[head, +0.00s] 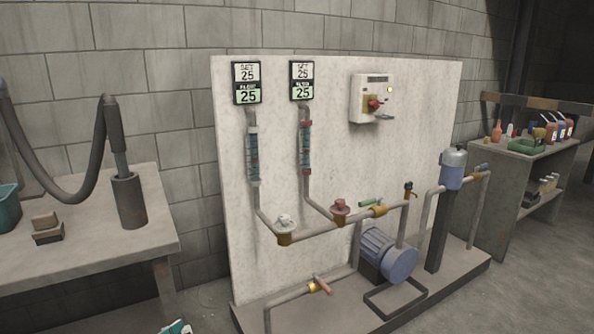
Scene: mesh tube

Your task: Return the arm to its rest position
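Neither my left nor my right gripper shows in the head view, and I see no part of either arm that I can be sure of. A white valve knob (285,221) and a red valve knob (340,206) sit on the pipe below.
A blue pump (388,255) and pipework stand on a low base (455,282). A bench (150,235) at left bears a dark holder (129,200) with a hose end. A shelf unit (500,160) with bottles stands at right. A teal-and-white item (176,327) shows at the bottom edge, unclear.

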